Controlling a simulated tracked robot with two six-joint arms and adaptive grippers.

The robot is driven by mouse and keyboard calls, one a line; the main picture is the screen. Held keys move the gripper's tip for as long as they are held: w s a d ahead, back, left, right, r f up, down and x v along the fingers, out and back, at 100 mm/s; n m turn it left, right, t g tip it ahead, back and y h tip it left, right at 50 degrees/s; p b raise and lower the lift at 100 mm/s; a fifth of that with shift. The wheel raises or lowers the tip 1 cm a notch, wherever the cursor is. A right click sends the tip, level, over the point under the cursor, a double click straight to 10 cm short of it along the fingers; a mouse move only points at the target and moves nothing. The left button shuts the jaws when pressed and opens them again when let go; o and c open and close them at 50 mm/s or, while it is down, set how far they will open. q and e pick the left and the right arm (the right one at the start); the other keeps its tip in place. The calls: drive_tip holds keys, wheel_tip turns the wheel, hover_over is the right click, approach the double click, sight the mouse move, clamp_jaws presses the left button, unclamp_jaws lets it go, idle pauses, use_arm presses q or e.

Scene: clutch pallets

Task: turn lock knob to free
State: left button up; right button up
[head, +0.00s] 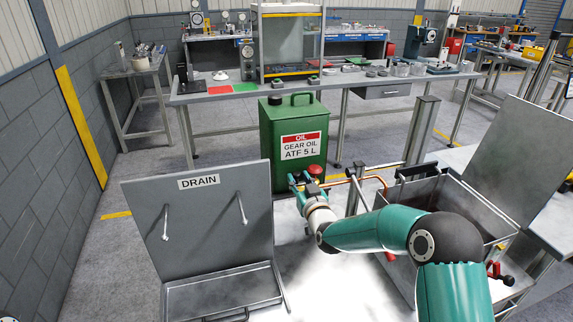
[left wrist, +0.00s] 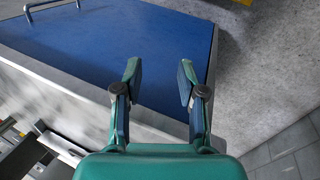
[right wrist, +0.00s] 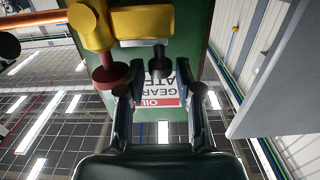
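A yellow fitting (right wrist: 135,24) shows at the top of the right wrist view. A red knob (right wrist: 109,75) and a small dark knob on a stem (right wrist: 160,64) stick out from it. Which one is the lock knob I cannot tell for sure. My right gripper (right wrist: 161,92) is open; the dark knob lies in line with the gap between its fingers, and the red knob is beside the left finger. In the head view the right gripper (head: 302,182) is beside a red knob (head: 316,171). My left gripper (left wrist: 158,72) is open and empty over a blue surface (left wrist: 150,40).
A green gear oil can (head: 270,135) stands behind the right gripper. A copper pipe (head: 374,179) runs right of it. An open drain box (head: 220,292) with raised lid (head: 200,220) is at left, a metal bin (head: 500,220) at right. A long workbench (head: 330,83) stands behind.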

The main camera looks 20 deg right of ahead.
drive_tip(key=shift+w+d+r, duration=0.1)
drive_tip(key=shift+w+d, duration=0.05)
drive_tip(key=shift+w, duration=0.4)
use_arm(q)
drive_tip(key=shift+w+r, duration=0.4)
use_arm(e)
drive_tip(key=shift+w, duration=0.15)
